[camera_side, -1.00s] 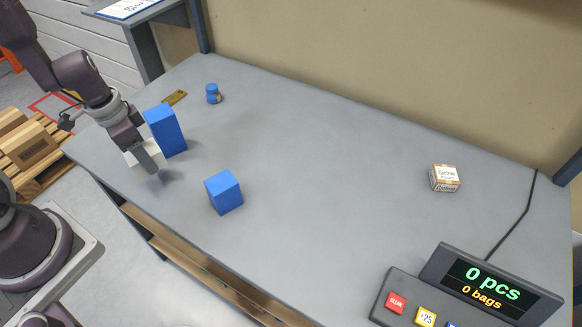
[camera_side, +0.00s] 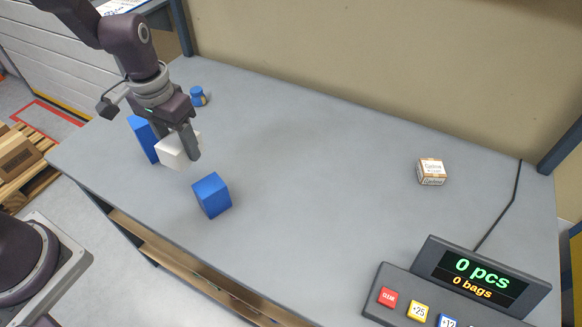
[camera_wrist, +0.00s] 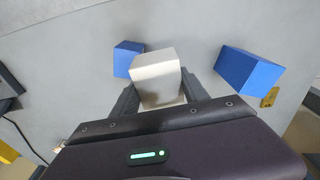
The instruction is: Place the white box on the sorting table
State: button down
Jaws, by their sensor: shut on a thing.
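The white box (camera_side: 172,152) is held between the fingers of my gripper (camera_side: 178,142), above or near the left part of the grey sorting table (camera_side: 310,190); whether it touches the table is hard to tell. In the wrist view the white box (camera_wrist: 157,78) sits between the two dark fingers of my gripper (camera_wrist: 158,98), one on each side. Its lower part is partly hidden by the gripper body.
A tall blue block (camera_side: 143,138) stands close left of the held box, and a blue cube (camera_side: 211,195) is to its front right. A small blue jar (camera_side: 198,96) stands behind. A small labelled carton (camera_side: 431,171) and a counter display (camera_side: 482,275) are at right. The table's middle is clear.

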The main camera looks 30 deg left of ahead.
jog(key=shift+n+g, duration=0.6)
jog(key=shift+g, duration=0.1)
jog(key=s+d, duration=0.1)
jog(key=d, duration=0.1)
jog(key=s+d+f, duration=0.1)
jog(key=s+d, duration=0.1)
jog(key=s+d+f, duration=0.1)
jog(key=d, duration=0.2)
jog(key=shift+s+d+f, duration=0.1)
jog(key=shift+s+f, duration=0.1)
jog(key=shift+f, duration=0.05)
jog(key=s+d+r+n+g+h, duration=0.1)
jog(key=s+d+n+g+h, duration=0.2)
jog(key=d, duration=0.5)
jog(key=s+d+r+n+g+h, duration=0.1)
jog(key=s+d+r+n+h, duration=0.1)
jog(key=d+n, duration=0.45)
jog(key=n+t+h, duration=0.7)
jog(key=n+t, duration=0.9)
send_over(284, 225)
notch_tip(284, 225, down, 5)
jog(key=shift+t, duration=0.3)
notch_tip(284, 225, down, 8)
jog(key=shift+r, duration=0.1)
jog(key=shift+f, duration=0.2)
